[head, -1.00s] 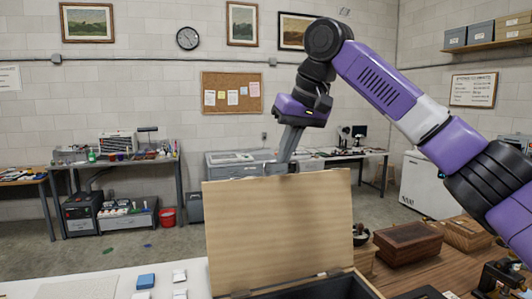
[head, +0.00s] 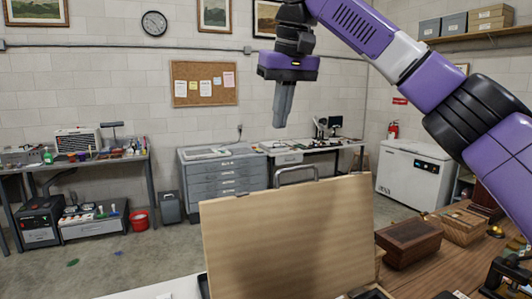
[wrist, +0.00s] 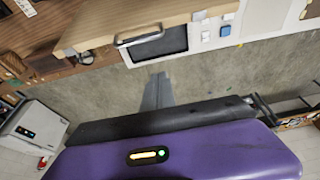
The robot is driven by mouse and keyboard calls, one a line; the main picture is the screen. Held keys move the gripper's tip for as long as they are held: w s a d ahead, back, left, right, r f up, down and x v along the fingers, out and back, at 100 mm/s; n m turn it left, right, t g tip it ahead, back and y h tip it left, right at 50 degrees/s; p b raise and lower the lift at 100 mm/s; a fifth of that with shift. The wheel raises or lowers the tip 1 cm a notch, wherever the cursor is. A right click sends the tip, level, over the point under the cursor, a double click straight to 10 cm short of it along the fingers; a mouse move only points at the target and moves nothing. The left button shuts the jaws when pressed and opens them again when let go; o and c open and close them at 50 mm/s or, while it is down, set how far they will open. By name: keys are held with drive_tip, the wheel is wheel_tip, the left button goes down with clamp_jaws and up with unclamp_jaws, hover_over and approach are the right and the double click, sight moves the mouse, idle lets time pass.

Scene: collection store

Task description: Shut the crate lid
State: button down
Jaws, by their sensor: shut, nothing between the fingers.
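The crate lid (head: 285,240) is a light wooden panel standing open, nearly upright, in the lower middle of the head view. A grey metal handle (head: 296,173) shows above its top edge. In the wrist view I look down on the lid's edge (wrist: 100,32) and handle (wrist: 150,34). The crate body is mostly hidden behind the lid or cut off below the head view. My gripper (head: 281,122) points down above the handle, apart from it. In the wrist view its fingers (wrist: 157,90) are together and empty.
A brown wooden box (head: 408,245) and a lighter box (head: 460,227) stand on the table right of the lid. A grey drawer cabinet (head: 222,180) and a white chest unit (head: 415,180) stand farther back. The air around my gripper is clear.

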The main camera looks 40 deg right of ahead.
wheel_tip(320, 180, down, 9)
drive_tip(key=p, duration=0.2)
drive_tip(key=shift+s+a+f+p, duration=0.15)
drive_tip(key=shift+s+p, duration=0.2)
idle(0.4)
drive_tip(key=shift+s, duration=0.1)
